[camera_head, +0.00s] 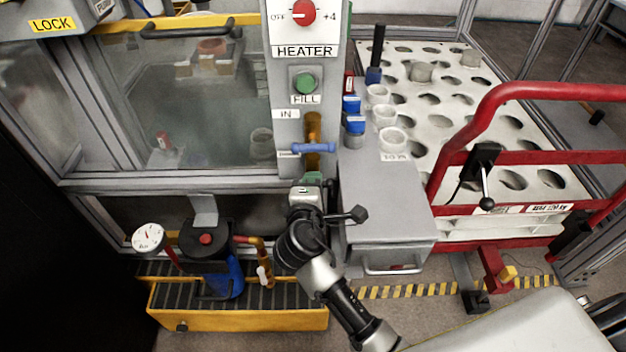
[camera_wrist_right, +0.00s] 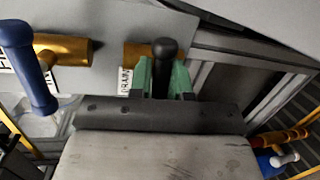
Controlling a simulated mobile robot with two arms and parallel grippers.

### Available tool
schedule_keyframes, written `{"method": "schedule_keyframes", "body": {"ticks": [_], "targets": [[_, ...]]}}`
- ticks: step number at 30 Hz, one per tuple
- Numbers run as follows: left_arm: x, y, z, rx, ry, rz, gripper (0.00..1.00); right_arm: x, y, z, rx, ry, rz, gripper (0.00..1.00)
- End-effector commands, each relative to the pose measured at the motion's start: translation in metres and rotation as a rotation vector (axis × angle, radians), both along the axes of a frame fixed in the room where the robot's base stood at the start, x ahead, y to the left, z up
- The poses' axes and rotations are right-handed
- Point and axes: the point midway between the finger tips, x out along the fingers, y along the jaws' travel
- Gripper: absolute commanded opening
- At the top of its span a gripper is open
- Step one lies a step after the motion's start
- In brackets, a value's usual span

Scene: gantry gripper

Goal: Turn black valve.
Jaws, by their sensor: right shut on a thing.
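The black valve handle (camera_wrist_right: 164,48) shows in the wrist view in front of a brass pipe stub, beside a label that reads DRAIN. My right gripper (camera_wrist_right: 164,78) has green fingers, one on each side of the black handle, and is shut on it. In the head view my right gripper (camera_head: 313,179) is at the lower end of the grey control column, below the blue valve. My arm and gripper hide the black valve there. My left gripper is in neither view.
A blue valve handle (camera_head: 313,148) sits just above, close beside in the wrist view (camera_wrist_right: 27,65). A grey cabinet (camera_head: 385,215) stands right of my gripper. A yellow tray (camera_head: 240,320) with a black pump and gauge lies lower left. A red-railed cart (camera_head: 505,215) stands right.

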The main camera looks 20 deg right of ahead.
Motion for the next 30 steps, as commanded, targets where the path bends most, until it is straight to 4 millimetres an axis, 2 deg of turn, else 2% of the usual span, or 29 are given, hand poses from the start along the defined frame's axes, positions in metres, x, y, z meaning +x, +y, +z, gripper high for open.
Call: {"method": "schedule_keyframes", "body": {"ticks": [10, 25, 26, 30], "targets": [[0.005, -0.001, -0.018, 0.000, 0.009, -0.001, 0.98, -0.001, -0.001, -0.003, 0.117, -0.024, -0.003, 0.00], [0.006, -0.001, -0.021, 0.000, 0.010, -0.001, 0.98, -0.001, 0.000, -0.005, 0.134, -0.028, -0.003, 0.00], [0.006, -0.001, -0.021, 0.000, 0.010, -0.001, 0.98, -0.001, 0.000, -0.005, 0.134, -0.028, -0.003, 0.21], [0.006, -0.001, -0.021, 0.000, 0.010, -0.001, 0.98, -0.001, 0.000, -0.004, 0.133, -0.029, -0.001, 0.42]]}}
